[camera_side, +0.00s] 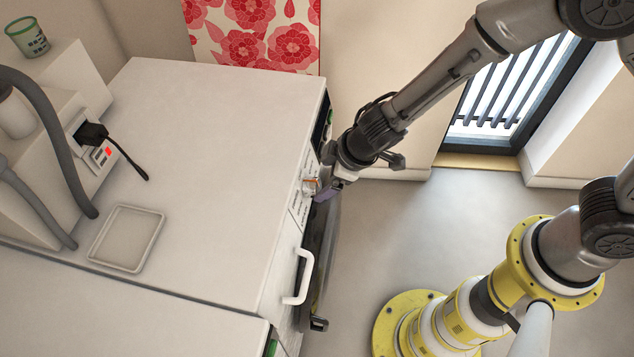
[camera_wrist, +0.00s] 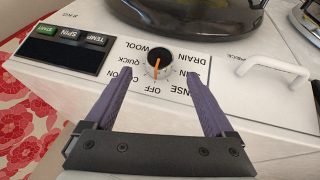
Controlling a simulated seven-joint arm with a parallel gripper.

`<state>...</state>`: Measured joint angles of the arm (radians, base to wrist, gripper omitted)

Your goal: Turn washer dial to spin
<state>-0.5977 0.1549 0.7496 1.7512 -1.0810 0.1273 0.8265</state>
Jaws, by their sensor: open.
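The washer (camera_side: 215,140) stands at the left in the side view. Its dial (camera_wrist: 158,62) is a black knob with an orange pointer line, on the white front panel. In the wrist view, the panel appears upside down and the orange line points down toward the OFF label (camera_wrist: 162,89). In the side view, my gripper (camera_side: 325,192) is at the washer's front edge, by the dial (camera_side: 311,185).
A black display with buttons (camera_wrist: 70,45) is left of the dial in the wrist view. A white handle (camera_side: 299,278) sticks out from the front. A tray (camera_side: 125,238) and a black cable plug (camera_side: 95,134) are on the left. Open floor lies right of the washer.

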